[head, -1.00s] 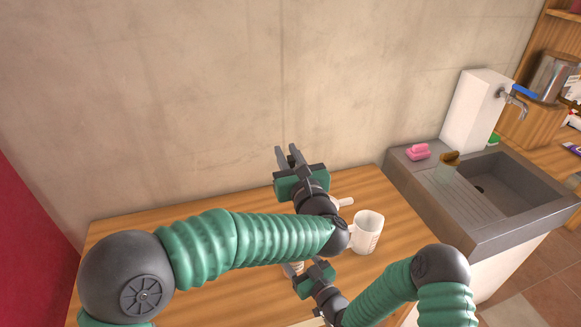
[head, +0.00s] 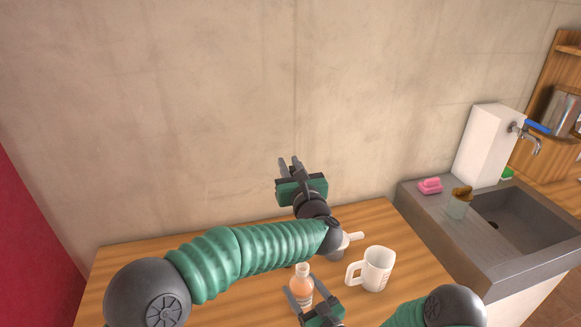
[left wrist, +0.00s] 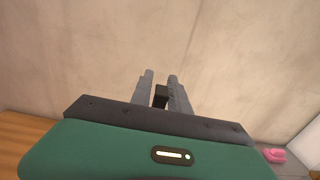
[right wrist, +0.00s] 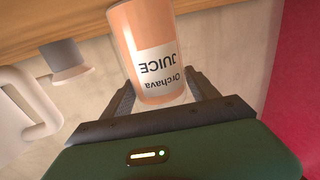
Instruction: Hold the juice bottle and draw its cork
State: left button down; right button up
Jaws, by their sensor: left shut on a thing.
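The juice bottle (head: 301,287) stands roughly upright at the front of the table, orange with a pale label. The right wrist view shows its labelled body (right wrist: 155,60) between the fingers of my right gripper (right wrist: 160,95). I cannot tell whether they press on it. In the head view my right gripper (head: 307,296) is low at the bottle. My left gripper (head: 288,165) is up in front of the wall, well above the bottle. It is shut on a small dark piece, seemingly the cork (left wrist: 160,95). No cork shows at the bottle's mouth.
A white mug (head: 377,270) stands on the table (head: 375,222) to the right of the bottle. A pale handle-like thing (head: 352,237) shows behind my left arm. A sink (head: 500,222) with pink soap (head: 430,186) and a glass (head: 459,203) is at the right.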

jog(key=o, duration=0.3)
